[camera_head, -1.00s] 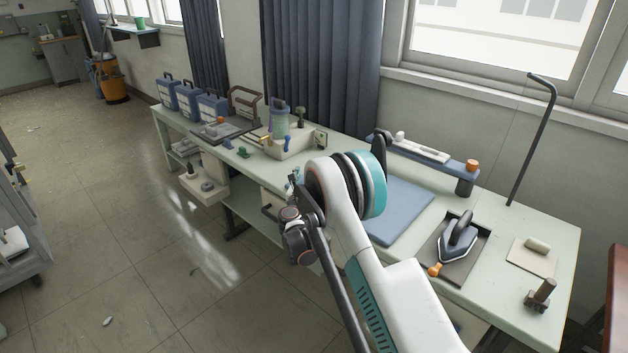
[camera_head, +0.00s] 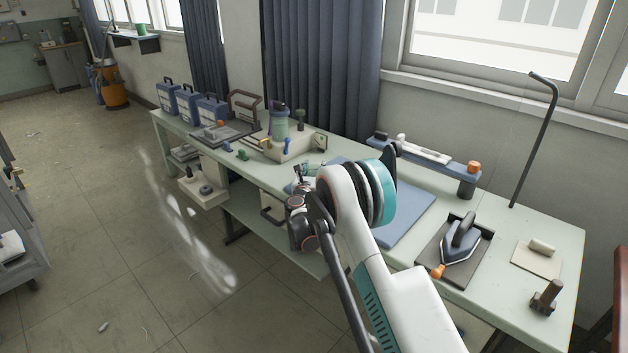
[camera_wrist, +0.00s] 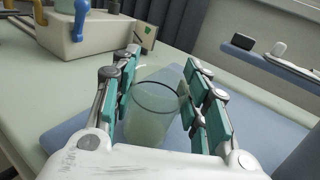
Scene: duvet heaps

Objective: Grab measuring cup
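In the wrist view a translucent pale green cup (camera_wrist: 152,118), which looks like the measuring cup, stands upright on a blue mat (camera_wrist: 70,128). My gripper (camera_wrist: 162,62) is around it, one teal-padded finger on each side. The left finger is very close to the cup's wall, and I cannot tell if it touches. A small gap shows between the cup's rim and the right finger, so the gripper looks open. In the head view my arm hides most of the gripper, and the cup cannot be made out there.
A beige bin (camera_head: 290,148) with bottles stands left of the mat on the long bench (camera_head: 505,285). A blue raised rack (camera_head: 425,158) runs along the back. An iron (camera_head: 462,240) on a dark tray and a tall bent rod (camera_head: 535,140) are on the right.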

